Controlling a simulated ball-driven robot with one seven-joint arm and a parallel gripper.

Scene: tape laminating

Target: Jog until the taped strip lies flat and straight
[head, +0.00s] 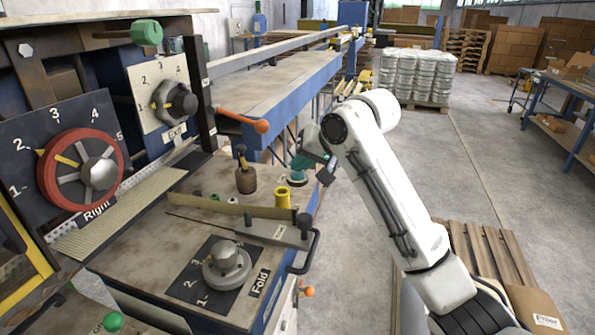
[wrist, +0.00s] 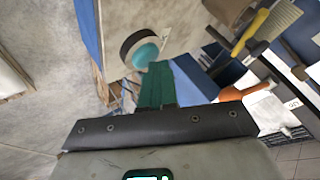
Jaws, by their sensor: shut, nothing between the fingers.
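My gripper (head: 303,164) is at the right edge of the machine's table, beside a round teal button with a dark collar (head: 297,181). In the wrist view the green fingers (wrist: 157,84) are together and empty. The teal button (wrist: 146,54) shows just beyond them; I cannot tell whether they touch it. A ribbed beige strip (head: 120,214) lies along the left of the table, below the red "Right" dial (head: 84,170). A narrow olive strip (head: 232,207) runs across the table. I cannot tell which is the taped strip.
The "Exit" dial (head: 175,104) is on the upright panel, and the "Fold" dial (head: 227,264) is on the table. A yellow cup-like part (head: 282,197), a brown knob (head: 245,178) and an orange-ended lever (head: 261,126) stand near my gripper. Open floor (head: 470,165) lies to the right.

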